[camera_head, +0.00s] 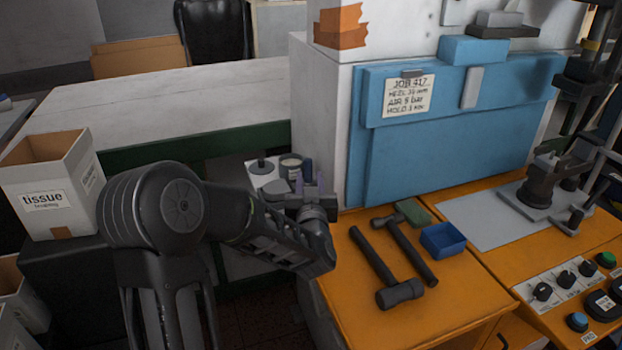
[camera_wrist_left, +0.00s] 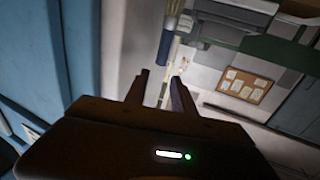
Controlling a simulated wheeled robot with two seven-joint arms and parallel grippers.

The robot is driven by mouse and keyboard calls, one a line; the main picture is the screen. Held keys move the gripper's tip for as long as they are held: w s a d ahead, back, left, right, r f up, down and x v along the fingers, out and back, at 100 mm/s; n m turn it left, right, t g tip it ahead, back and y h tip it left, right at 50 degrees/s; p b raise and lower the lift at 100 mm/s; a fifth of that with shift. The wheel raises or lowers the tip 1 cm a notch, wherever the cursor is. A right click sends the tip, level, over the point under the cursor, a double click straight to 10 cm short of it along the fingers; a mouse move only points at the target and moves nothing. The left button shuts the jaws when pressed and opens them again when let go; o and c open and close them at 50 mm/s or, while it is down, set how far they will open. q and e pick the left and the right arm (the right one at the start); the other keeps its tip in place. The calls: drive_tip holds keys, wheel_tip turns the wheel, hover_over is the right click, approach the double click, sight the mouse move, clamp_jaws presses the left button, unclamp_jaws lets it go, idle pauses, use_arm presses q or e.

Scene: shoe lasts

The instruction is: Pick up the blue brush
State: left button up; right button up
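My left gripper (camera_head: 306,180) is raised beside the left edge of the orange bench, in front of small items on a low grey surface. One finger looks purplish. My right gripper is not in view.
The orange bench (camera_head: 375,322) holds two dark hammers (camera_head: 402,292) (camera_head: 410,250), a green block (camera_head: 413,212) and a small blue tray (camera_head: 442,240). A blue panel (camera_head: 450,135) stands behind. A tissue box (camera_head: 50,185) is at left. The bench front is clear.

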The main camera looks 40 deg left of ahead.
sight(308, 163)
use_arm(q)
drive_tip(key=shift+x, duration=1.4)
drive_tip(key=shift+p+x, duration=0.95)
drive_tip(key=shift+x, duration=1.65)
drive_tip(key=shift+s, duration=0.1)
clamp_jaws()
